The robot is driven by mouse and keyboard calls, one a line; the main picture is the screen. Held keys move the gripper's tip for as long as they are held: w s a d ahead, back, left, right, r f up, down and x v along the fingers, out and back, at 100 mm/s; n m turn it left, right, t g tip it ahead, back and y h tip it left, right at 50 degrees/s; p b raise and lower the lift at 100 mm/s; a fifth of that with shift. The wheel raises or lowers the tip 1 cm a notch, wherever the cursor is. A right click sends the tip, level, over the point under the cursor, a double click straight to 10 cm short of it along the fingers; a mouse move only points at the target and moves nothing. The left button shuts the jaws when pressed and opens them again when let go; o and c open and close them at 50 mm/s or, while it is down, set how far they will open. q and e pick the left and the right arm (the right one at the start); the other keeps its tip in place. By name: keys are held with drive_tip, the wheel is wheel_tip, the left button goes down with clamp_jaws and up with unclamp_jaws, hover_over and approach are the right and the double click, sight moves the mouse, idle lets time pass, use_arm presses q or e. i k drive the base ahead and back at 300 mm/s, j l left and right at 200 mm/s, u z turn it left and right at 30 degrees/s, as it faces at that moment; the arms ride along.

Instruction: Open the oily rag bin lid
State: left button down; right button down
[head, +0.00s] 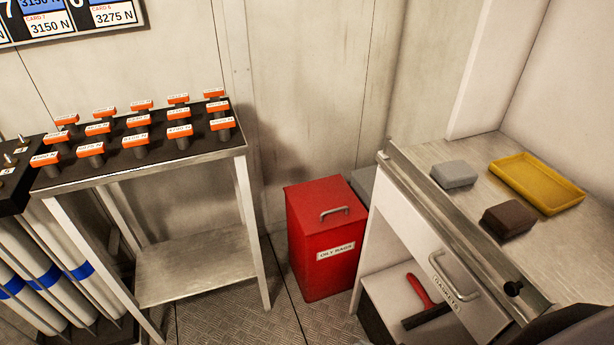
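The oily rag bin (315,262) is a red box on the floor near the middle of the head view, with a white label reading OILY RAGS on its front. Its red lid (318,196) is shut. A grey bar handle (336,213) is at the front edge of the lid's sloping top. The bin stands between a metal table and a workbench, and the bench partly covers its right side. Neither of my grippers shows clearly in this view.
A metal table (195,165) with several orange-topped pieces stands left. A workbench (425,170) on the right carries a grey block (454,174), a brown block (508,218) and a yellow tray (550,178). A red-handled tool (420,292) lies underneath. Some floor before the bin is clear.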

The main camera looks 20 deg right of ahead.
sight(325, 205)
drive_tip(key=z, duration=1.05)
drive_tip(key=j+z, duration=0.1)
drive_tip(key=z, duration=0.3)
drive_tip(key=j+z, duration=0.2)
drive_tip(key=z, duration=0.15)
drive_tip(key=i+j+z, duration=0.1)
drive_tip(key=z, duration=0.3)
drive_tip(key=j+z, duration=0.35)
drive_tip(key=k+j+z, duration=0.15)
drive_tip(key=j+z, duration=0.35)
drive_tip(key=j, duration=0.3)
drive_tip(key=k+j+z, duration=0.1)
drive_tip(key=j, duration=0.3)
drive_tip(key=i+j, duration=0.1)
drive_tip(key=j, duration=0.5)
